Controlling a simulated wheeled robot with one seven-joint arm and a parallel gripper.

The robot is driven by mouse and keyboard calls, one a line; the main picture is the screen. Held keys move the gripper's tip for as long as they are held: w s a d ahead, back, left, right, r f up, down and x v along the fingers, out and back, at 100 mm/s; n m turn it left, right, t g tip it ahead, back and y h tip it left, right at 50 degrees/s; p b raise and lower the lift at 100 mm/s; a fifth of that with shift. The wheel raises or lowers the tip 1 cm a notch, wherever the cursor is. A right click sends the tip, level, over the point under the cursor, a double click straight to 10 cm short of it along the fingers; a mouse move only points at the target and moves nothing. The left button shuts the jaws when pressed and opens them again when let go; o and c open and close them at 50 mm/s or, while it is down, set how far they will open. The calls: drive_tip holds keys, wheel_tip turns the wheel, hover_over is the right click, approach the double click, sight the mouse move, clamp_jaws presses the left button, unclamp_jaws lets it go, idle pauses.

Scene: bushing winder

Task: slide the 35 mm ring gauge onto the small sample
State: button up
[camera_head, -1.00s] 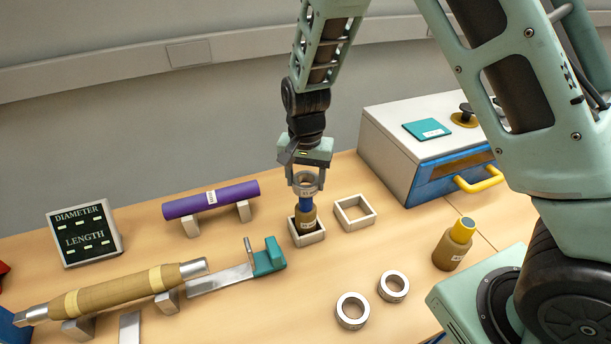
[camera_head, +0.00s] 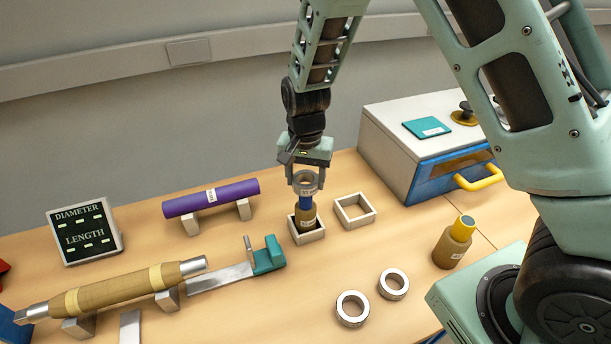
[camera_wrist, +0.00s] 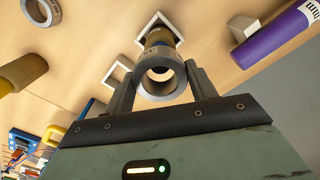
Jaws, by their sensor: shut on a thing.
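My gripper (camera_head: 306,184) is shut on a grey metal ring gauge (camera_head: 306,178), which also shows between the fingers in the wrist view (camera_wrist: 162,75). The small sample (camera_head: 306,216), a brown bushing with a blue upper part, stands upright in a square white holder (camera_head: 308,236). The held ring is right at the top of the blue part, roughly over it. I cannot tell whether the ring is around the blue end or just above it.
An empty square holder (camera_head: 373,213) stands just right of the sample. Two more rings (camera_head: 352,308) (camera_head: 394,284) lie in front. A purple rod (camera_head: 210,198), a teal-ended gauge (camera_head: 267,258) and a long winding (camera_head: 120,288) lie left.

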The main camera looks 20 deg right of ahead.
drive_tip(key=shift+f+b, duration=0.85)
drive_tip(key=shift+f, duration=0.45)
drive_tip(key=shift+f, duration=0.4)
idle(0.5)
drive_tip(key=shift+f+b, duration=0.85)
drive_tip(key=shift+f, duration=0.2)
drive_tip(key=shift+f, duration=0.4)
idle(0.6)
idle(0.3)
drive_tip(key=o, duration=1.1)
wheel_tip(320, 180, up, 18)
drive_tip(key=b, duration=0.3)
drive_tip(key=shift+f, duration=0.25)
